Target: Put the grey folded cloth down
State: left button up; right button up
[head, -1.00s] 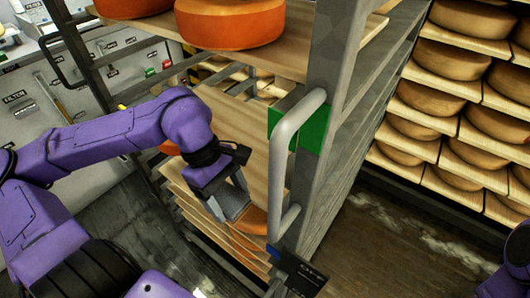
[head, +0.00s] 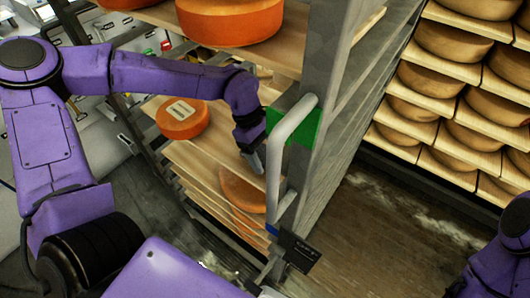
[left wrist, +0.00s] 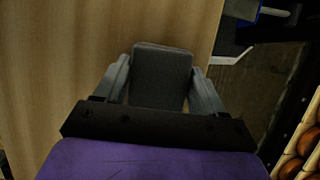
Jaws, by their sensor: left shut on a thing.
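The grey folded cloth (left wrist: 161,78) shows in the left wrist view between the two fingers of my left gripper (left wrist: 163,85). The gripper is shut on it. Pale wooden board fills the view behind and to the left of the cloth; I cannot tell whether the cloth touches it. In the head view my left gripper (head: 250,160) reaches into the rack beside the grey upright, over a wooden shelf (head: 198,152). The cloth is mostly hidden there. My right gripper is not in view; only part of my right arm shows at the lower right edge.
An orange cheese wheel with a pale label (head: 182,118) sits on the shelf left of my gripper. Another wheel (head: 243,190) lies on a lower level. The grey rack handle (head: 284,150) stands close right of the gripper. Large orange wheels (head: 232,20) sit on the board above.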

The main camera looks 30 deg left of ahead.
aim_at(261, 152)
pick_arm(q)
jog(key=shift+f, duration=0.15)
jog(key=shift+f, duration=0.15)
jog(key=o, duration=0.9)
jog(key=shift+o, duration=0.2)
jog(key=shift+a+r, duration=0.1)
jog(key=shift+r, duration=0.25)
jog(key=v, duration=0.2)
jog(key=a+v, duration=0.1)
jog(key=v, duration=0.2)
jog(key=shift+w+f, duration=0.1)
jog(key=shift+f, duration=0.05)
jog(key=a, duration=0.3)
jog(key=w+a, duration=0.1)
jog(key=a, duration=0.3)
jog(key=a+b, duration=0.1)
jog(key=a, duration=0.2)
jog(key=shift+w+a, duration=0.15)
jog(key=shift+a, duration=0.2)
jog(key=shift+f, duration=0.1)
